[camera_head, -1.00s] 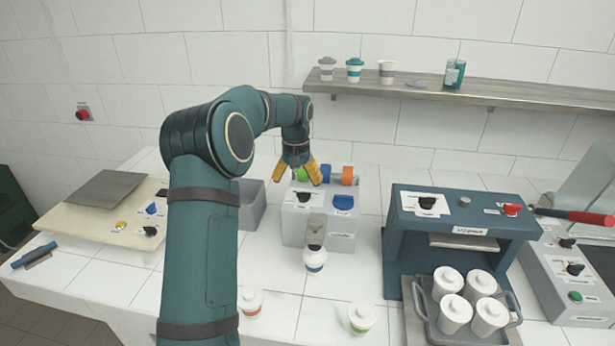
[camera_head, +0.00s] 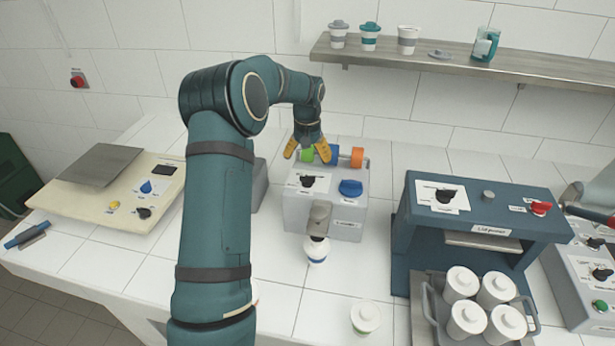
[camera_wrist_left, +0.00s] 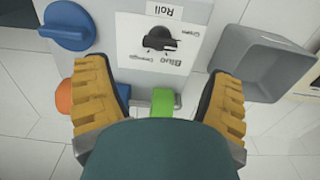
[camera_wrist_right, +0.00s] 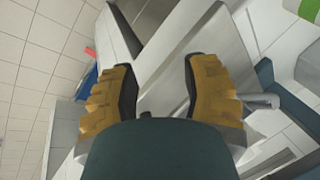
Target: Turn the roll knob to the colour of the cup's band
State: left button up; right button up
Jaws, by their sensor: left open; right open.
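The black roll knob (camera_head: 308,181) sits on a white label on the grey roll machine (camera_head: 343,216). In the left wrist view the knob (camera_wrist_left: 165,42) is near the top centre; I cannot tell which colour it points to. The cup (camera_head: 316,250) under the spout has a blue band. My left gripper (camera_head: 307,154) is open and empty, behind the knob by the green roll (camera_head: 307,155). In the left wrist view its fingers (camera_wrist_left: 160,88) are spread, with the knob ahead between them, not touched. My right gripper (camera_wrist_right: 155,88) is open and empty, outside the head view.
Beside the knob is a blue knob (camera_head: 350,188). Behind are blue (camera_head: 326,154) and orange (camera_head: 357,156) rolls. A grey bin (camera_wrist_left: 262,64) stands alongside. A lid press (camera_head: 480,215) and a tray (camera_head: 432,320) of several cups are to the right. A green-banded cup (camera_head: 365,317) stands in front.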

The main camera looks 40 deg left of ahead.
aim_at(307, 176)
pick_arm(q)
notch_tip(307, 176, down, 8)
jog(key=shift+r, duration=0.1)
dwell(0.4)
jog(key=c, duration=1.2)
